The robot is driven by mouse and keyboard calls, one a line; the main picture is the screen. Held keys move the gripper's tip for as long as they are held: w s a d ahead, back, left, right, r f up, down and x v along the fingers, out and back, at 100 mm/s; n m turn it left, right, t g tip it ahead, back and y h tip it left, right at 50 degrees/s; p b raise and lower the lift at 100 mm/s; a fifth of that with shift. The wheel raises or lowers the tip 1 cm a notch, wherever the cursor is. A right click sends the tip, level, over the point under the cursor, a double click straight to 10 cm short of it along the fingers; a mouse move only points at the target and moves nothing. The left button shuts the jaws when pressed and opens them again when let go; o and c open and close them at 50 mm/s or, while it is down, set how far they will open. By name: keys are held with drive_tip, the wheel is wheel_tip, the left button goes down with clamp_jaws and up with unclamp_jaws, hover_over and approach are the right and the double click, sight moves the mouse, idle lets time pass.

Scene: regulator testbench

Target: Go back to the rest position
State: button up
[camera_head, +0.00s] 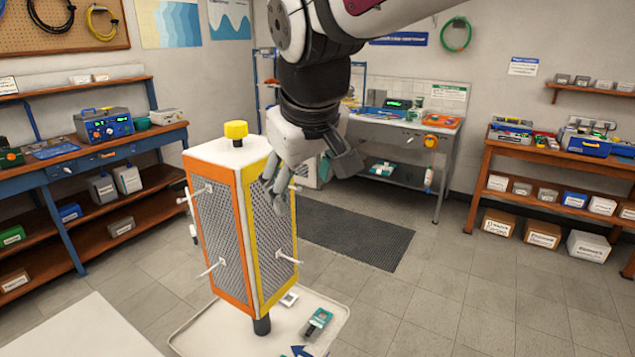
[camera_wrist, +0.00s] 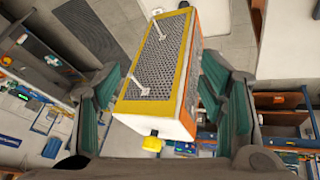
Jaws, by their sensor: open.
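My gripper (camera_head: 277,185) hangs from the arm at the right side of the tall testbench box (camera_head: 248,225). The box has orange and yellow edges, dark mesh panels and white pegs. A yellow knob (camera_head: 236,131) sits on its top. In the wrist view, my gripper's green-padded fingers (camera_wrist: 165,100) are spread apart. The box (camera_wrist: 160,72) shows between and beyond them, with the yellow knob (camera_wrist: 152,144) near the lower middle. I cannot tell whether a finger touches the box.
The box stands over a white tray (camera_head: 190,343) holding small teal-and-white items (camera_head: 319,321). A pale tabletop (camera_head: 85,330) is at the lower left. A blue-framed shelf (camera_head: 100,165) stands left, a wooden shelf (camera_head: 560,180) right, and a workbench (camera_head: 405,130) behind. The floor at right (camera_head: 440,280) is clear.

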drive_tip(key=s+d+f+m, duration=0.3)
drive_tip(key=s+d, duration=0.6)
drive_tip(key=d, duration=0.2)
drive_tip(key=s+d+f+m+h, duration=0.1)
drive_tip(key=s+d+f+m, duration=0.3)
drive_tip(key=s+d, duration=0.6)
drive_tip(key=shift+s+d+f+m+g, duration=0.2)
drive_tip(key=shift+d+m+g, duration=0.1)
drive_tip(key=shift+d, duration=0.25)
